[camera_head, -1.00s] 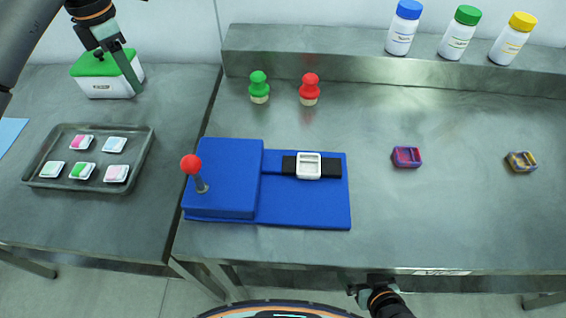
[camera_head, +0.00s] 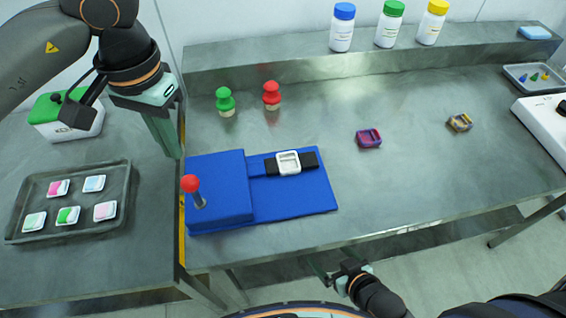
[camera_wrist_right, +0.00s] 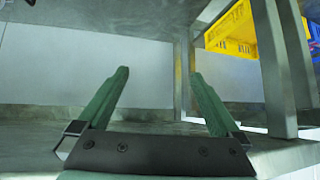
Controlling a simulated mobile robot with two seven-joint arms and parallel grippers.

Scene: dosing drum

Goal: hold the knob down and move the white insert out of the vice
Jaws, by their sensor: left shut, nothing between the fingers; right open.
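The blue vice (camera_head: 300,203) lies on the steel table, with a raised block (camera_head: 219,182) at its left. A red ball knob (camera_head: 190,183) on a grey stem stands upright at the block's left front. The white insert (camera_head: 288,162) is a square frame seated between the black jaws (camera_head: 309,160) of the vice. My left gripper (camera_head: 172,152) is shut and empty, pointing down, behind and a little left of the knob and apart from it. My right gripper (camera_head: 328,275) is open and empty in front of the table edge, below the tabletop; its spread fingers show in the right wrist view (camera_wrist_right: 158,100).
Green (camera_head: 225,101) and red (camera_head: 271,95) stampers stand behind the vice. Purple (camera_head: 368,138) and yellowish (camera_head: 460,122) inserts lie to its right. A tray (camera_head: 122,205) with filled inserts and a green-lidded box (camera_head: 66,118) are on the left table. Bottles (camera_head: 387,25) stand on the back shelf.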

